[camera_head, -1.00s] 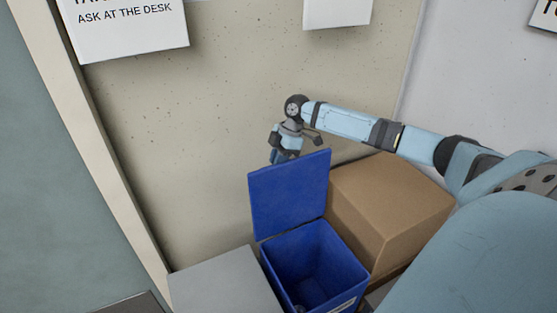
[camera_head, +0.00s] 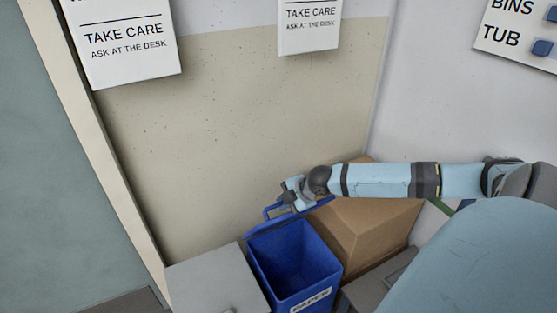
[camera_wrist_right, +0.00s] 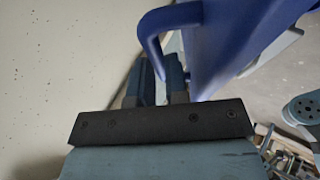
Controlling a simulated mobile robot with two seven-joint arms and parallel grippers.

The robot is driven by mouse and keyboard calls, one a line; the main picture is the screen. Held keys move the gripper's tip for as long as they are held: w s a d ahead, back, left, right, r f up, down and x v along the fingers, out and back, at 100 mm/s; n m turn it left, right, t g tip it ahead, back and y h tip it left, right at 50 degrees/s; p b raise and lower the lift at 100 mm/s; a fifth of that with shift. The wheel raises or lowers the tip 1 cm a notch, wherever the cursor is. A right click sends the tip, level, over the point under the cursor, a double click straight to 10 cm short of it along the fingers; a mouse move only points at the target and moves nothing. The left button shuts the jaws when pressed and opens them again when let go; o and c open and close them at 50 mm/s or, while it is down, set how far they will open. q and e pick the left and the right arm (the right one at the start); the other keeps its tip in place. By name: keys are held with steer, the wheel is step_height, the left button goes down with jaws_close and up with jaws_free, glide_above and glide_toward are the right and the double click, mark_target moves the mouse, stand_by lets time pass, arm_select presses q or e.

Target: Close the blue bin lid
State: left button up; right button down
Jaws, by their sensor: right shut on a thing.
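The blue bin (camera_head: 290,252) stands with its mouth uncovered, a PAPER label on its front. My right gripper (camera_head: 291,194) is at the lid's upper edge, shut on the lid. In the right wrist view the lid (camera_wrist_right: 235,40) and its loop handle fill the upper part, close to the fingers of the right gripper (camera_wrist_right: 163,82). The exact contact is partly hidden. My left gripper is not in view.
A cardboard box (camera_head: 365,230) stands right of the bin, under my right arm. A grey box (camera_head: 215,285) stands close on the left. The wall with signs (camera_head: 125,42) is behind. Room above the bin mouth is free.

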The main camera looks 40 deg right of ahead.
steer(key=s+a+f+n+t+b, duration=0.1)
steer(key=s+f+t+b, duration=0.2)
steer(key=s+f, duration=0.2)
steer(key=s+a+f+t+b, duration=0.2)
steer(key=s+f+t+b, duration=0.1)
steer(key=f, duration=0.5)
steer(key=s+a+f+n+t+h+b, duration=0.1)
steer(key=s+f+t+b, duration=0.2)
steer(key=s+f, duration=0.3)
steer(key=shift+s+a+f+n+b, duration=0.3)
steer(key=shift+s+b, duration=0.15)
steer(key=shift+b, duration=0.25)
steer(key=shift+s+f+b, duration=0.1)
steer(key=shift+f+b, duration=0.2)
steer(key=shift+f, duration=0.15)
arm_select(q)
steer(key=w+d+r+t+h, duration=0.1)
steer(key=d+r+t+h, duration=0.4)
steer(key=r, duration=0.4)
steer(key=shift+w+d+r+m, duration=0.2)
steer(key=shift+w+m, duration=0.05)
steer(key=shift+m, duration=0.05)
arm_select(e)
steer(key=shift+a+f, duration=0.1)
steer(key=shift+s+f, duration=0.1)
steer(key=shift+f, duration=0.05)
